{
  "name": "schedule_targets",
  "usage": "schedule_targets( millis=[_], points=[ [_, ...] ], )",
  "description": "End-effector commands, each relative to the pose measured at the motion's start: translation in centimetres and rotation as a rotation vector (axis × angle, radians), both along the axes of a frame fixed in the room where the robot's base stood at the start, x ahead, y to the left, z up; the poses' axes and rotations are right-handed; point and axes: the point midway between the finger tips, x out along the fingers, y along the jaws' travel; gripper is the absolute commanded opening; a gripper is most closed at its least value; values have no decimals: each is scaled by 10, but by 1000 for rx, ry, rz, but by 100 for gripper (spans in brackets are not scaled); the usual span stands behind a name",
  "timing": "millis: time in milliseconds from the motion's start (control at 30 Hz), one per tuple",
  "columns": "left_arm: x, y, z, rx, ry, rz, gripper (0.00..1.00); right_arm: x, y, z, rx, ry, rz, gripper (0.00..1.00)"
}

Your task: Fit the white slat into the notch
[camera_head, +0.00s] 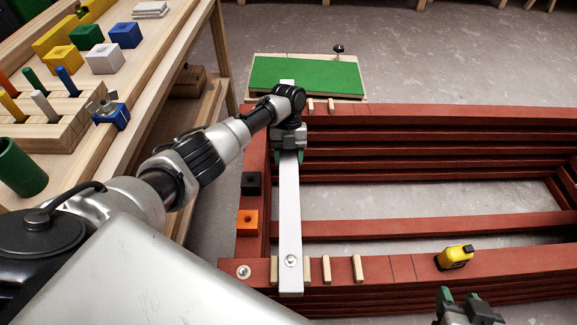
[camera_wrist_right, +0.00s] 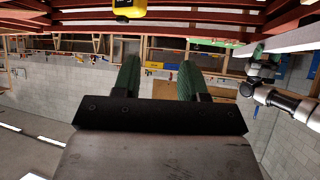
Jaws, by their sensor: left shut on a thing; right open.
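The white slat (camera_head: 289,215) runs from the far red beam to the near red beam (camera_head: 410,268). Its near end, with a round screw-like disc, is over the near beam between two pale wooden pegs; I cannot tell whether it sits down between them. My left gripper (camera_head: 288,150) is shut on the slat towards its far end and hides part of it. The slat also shows at the right of the right wrist view (camera_wrist_right: 295,38). My right gripper (camera_head: 458,297) is open and empty at the near edge, right of the slat; its green fingers show in the wrist view (camera_wrist_right: 160,78).
A yellow tape measure (camera_head: 454,257) stands on the near beam. A black block (camera_head: 251,183) and an orange block (camera_head: 247,222) sit on the left red beam. A green board (camera_head: 307,75) lies beyond the frame. A workbench with coloured blocks (camera_head: 104,58) is at left.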

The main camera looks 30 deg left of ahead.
Motion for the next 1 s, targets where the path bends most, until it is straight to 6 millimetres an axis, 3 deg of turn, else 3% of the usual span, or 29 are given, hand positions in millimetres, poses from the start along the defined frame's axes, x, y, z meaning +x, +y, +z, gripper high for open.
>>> schedule_targets(
  millis=[233, 500, 900, 933, 1000],
  points=[
    [1, 0, -17, -1, -2, 0, 4, 26, 13, 28, 69, -293, 21, 43],
    [1, 0, -31, -1, -2, -1, 4, 39, 23, 66, 141, -582, 39, 43],
    [1, 0, -33, 0, -3, -1, 4, 39, 25, 78, 161, -661, 43, 43],
    [0, 0, -35, 2, -1, 0, 56, 39, 25, 78, 161, -661, 43, 43],
    [0, 0, -35, 2, 0, -1, 67, 39, 25, 78, 161, -661, 43, 43]
  ],
)
